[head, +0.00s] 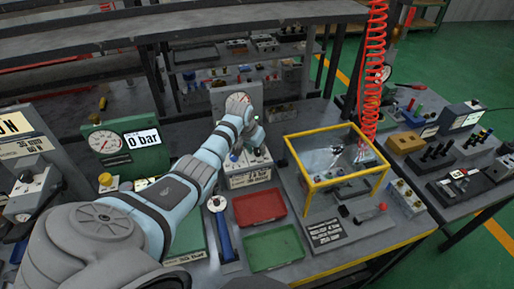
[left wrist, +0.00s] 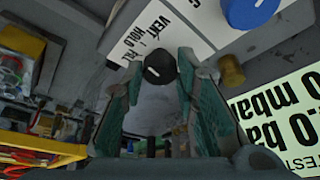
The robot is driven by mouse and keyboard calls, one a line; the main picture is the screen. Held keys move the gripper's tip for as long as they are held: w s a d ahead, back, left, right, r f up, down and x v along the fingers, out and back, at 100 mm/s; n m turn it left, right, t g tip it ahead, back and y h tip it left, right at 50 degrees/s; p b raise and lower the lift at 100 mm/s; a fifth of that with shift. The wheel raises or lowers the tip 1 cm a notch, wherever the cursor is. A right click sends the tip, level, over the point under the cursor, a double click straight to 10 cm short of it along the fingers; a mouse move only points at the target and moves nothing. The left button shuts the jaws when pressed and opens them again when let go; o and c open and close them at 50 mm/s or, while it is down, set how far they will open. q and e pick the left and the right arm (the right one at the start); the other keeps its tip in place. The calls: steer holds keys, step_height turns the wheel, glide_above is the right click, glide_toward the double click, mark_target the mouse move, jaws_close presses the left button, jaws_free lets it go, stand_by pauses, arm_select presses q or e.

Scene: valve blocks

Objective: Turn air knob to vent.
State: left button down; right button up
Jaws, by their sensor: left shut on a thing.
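The air knob (left wrist: 161,67) is black with a white pointer mark and sits between my fingertips in the left wrist view. A white label plate (left wrist: 155,32) beside it carries the words VENT and HOLD, with a further word partly hidden. My left gripper (left wrist: 160,72) is shut on the knob, with one teal finger at each side. In the head view my left arm reaches to the grey panel (head: 222,98) at the back of the bench and hides the knob. My right gripper is in neither view.
A blue knob (left wrist: 248,10) and a brass fitting (left wrist: 231,70) are close by. A pale green display (left wrist: 285,120) reads 0 mbar and 0 bar. A red tray (head: 259,207), a green tray (head: 273,248) and a yellow-framed clear box (head: 313,182) stand right of my arm.

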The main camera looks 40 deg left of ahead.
arm_select(q)
steer(key=shift+a+m+h, duration=0.15)
steer(key=shift+m+h, duration=0.15)
steer(key=shift+m, duration=0.5)
steer(key=shift+w+f+m+h+b, duration=0.15)
steer(key=shift+m+h+b, duration=0.25)
steer(key=shift+m+b, duration=0.45)
steer(key=shift+a+m+h+b, duration=0.15)
steer(key=shift+m+h+b, duration=0.25)
steer(key=shift+m+b, duration=0.65)
steer(key=shift+m+h+b, duration=0.3)
steer(key=shift+m+b, duration=0.6)
steer(key=shift+r, duration=0.2)
steer(key=c, duration=1.2)
jaws_free()
steer(key=shift+c, duration=0.2)
